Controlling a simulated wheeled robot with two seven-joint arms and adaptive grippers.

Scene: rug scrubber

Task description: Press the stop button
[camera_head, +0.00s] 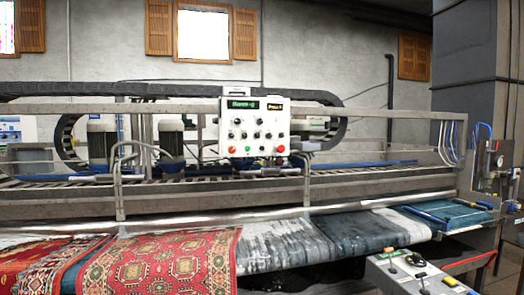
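A white control panel (255,128) with two small displays and rows of black knobs is mounted on the machine's front rail. A large red button (280,149) sits at its lower right. A smaller red or orange button (232,150) sits at its lower left, with a green button (248,149) beside it. Labels are too small to read, so I cannot tell which one is the stop button. Neither of my grippers is in view, and nothing touches the panel.
The long rug-washing machine (210,205) spans the view, with metal handrails (118,185) before it. Patterned rugs (160,262) and a grey rug (285,243) lie along its front. A grey console (415,275) with black, green and yellow controls stands at the lower right.

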